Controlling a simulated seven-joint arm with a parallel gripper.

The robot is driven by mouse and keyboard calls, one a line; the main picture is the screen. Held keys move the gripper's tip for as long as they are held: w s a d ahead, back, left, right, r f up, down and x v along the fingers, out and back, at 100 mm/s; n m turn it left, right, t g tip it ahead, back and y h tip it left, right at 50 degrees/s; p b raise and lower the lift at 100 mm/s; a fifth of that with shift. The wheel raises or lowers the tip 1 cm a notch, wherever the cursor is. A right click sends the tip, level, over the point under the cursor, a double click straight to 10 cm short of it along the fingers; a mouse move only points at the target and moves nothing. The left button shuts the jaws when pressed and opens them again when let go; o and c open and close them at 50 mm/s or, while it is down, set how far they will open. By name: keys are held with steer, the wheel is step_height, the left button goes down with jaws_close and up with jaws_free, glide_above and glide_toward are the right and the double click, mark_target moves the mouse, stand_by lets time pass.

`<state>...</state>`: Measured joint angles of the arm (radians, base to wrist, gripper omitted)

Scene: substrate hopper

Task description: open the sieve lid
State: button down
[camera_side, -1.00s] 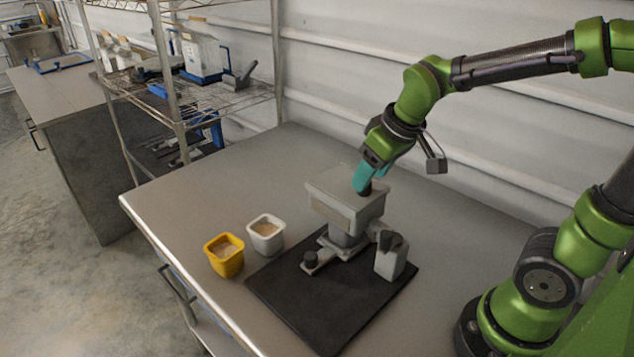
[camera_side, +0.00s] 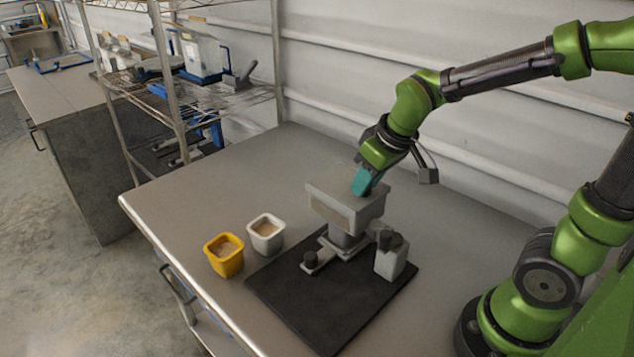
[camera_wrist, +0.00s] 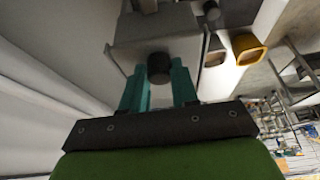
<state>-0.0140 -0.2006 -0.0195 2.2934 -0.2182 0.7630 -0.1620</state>
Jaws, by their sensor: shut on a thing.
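The grey substrate hopper (camera_side: 340,209) stands on a black base plate (camera_side: 330,306). Its flat grey sieve lid (camera_side: 335,186) covers the top in the side view and also shows in the wrist view (camera_wrist: 135,27). A dark round knob (camera_wrist: 159,68) rises from the lid. My gripper (camera_side: 364,186) has teal fingers and is over the right part of the lid. In the wrist view my gripper (camera_wrist: 159,82) has its fingers on either side of the knob and is shut on it. In the side view the fingers hide most of the knob.
A yellow tub (camera_side: 225,257) and a white tub (camera_side: 266,235), both with tan contents, stand left of the base plate. A grey block with a dark top (camera_side: 391,259) stands at its right. A wire shelf (camera_side: 225,92) is at the back left.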

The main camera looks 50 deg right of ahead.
mark_target(326, 172)
steer(key=shift+w, duration=0.15)
steer(key=w, duration=0.9)
steer(key=shift+w+d+r, duration=0.1)
steer(key=shift+d, duration=0.05)
steer(key=c, duration=0.8)
jaws_free()
steer(key=shift+c, duration=0.2)
steer(key=v, duration=1.6)
steer(key=shift+s+r, duration=0.3)
steer(key=shift+r, duration=0.05)
